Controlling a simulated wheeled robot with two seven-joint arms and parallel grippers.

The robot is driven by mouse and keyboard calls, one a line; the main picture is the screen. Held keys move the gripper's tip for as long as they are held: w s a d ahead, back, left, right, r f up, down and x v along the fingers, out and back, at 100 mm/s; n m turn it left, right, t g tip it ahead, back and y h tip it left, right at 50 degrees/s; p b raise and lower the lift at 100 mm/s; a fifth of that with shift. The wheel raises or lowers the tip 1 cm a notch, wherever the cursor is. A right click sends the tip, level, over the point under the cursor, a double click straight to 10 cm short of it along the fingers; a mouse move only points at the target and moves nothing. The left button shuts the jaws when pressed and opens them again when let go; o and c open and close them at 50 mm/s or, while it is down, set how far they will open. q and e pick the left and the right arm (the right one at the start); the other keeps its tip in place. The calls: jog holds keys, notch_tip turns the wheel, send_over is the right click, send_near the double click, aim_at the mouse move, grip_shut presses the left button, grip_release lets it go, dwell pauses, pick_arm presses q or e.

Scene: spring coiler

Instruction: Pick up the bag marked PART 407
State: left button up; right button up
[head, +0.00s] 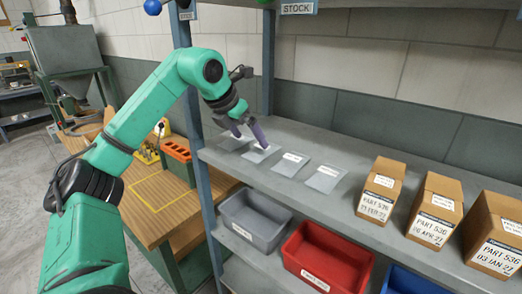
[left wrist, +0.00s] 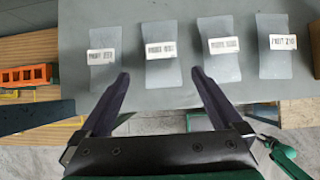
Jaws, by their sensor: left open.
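Several flat grey bags with white labels lie in a row on the shelf (head: 345,205). In the left wrist view, the leftmost bag (left wrist: 102,76) is left of my fingers. The second bag (left wrist: 162,74) lies just beyond and between my fingertips. A third bag (left wrist: 222,66) is right of my fingers, and the rightmost bag (left wrist: 279,63) seems to read PART 210. The other labels are too blurred to read surely, so I cannot tell which is PART 407. My left gripper (head: 250,140) is open and empty over the row's left part.
Cardboard boxes marked PART 536 (head: 434,210) stand right of the bags. A grey bin (head: 256,218) and a red bin (head: 326,257) sit on the shelf below. A blue-grey upright (head: 182,90) stands beside my left arm. A wooden bench (head: 160,200) is left.

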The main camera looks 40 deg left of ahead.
aim_at(259, 148)
pick_arm(q)
jog(key=x, duration=0.2)
jog(key=p+x, duration=0.1)
jog(key=x, duration=0.1)
jog(key=w+p+x, duration=0.1)
jog(key=x, duration=0.1)
jog(key=shift+d, duration=0.2)
jog(key=shift+f, duration=0.2)
jog(key=shift+s, duration=0.1)
jog(key=c, duration=1.4)
pick_arm(e)
jog(key=shift+w+r, duration=0.9)
jog(key=shift+r, duration=0.3)
